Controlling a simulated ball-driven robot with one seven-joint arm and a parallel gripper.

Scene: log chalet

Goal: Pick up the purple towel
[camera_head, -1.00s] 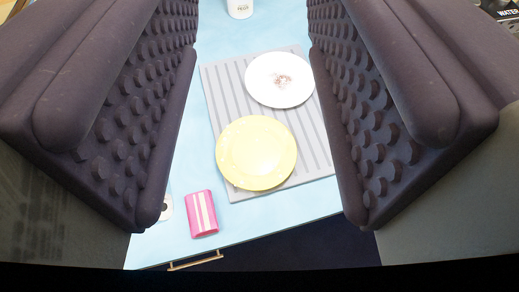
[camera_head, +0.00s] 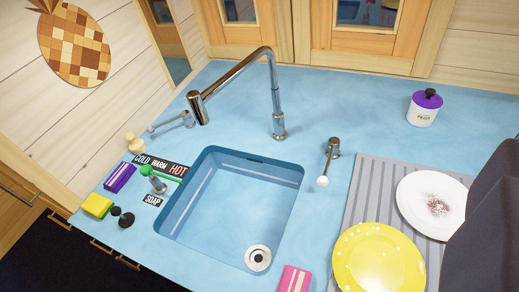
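A small purple towel (camera_head: 120,177) with pale stripes lies folded on the blue counter, left of the sink. A similar pink striped towel (camera_head: 294,279) lies at the bottom of the view, right of the sink, partly cut off by the frame. Only a dark part of my gripper (camera_head: 485,235) shows at the right edge, far from the purple towel. The rest of the gripper is out of view, so its opening and whether it holds anything do not show.
The sink (camera_head: 190,215) has a chrome tap (camera_head: 275,100) behind it. A yellow sponge (camera_head: 97,205) and black knobs (camera_head: 122,217) are near the purple towel. A yellow plate (camera_head: 378,262) and a white plate (camera_head: 425,190) lie on a grey drainer (camera_head: 365,190). A lidded jar (camera_head: 424,110) stands behind.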

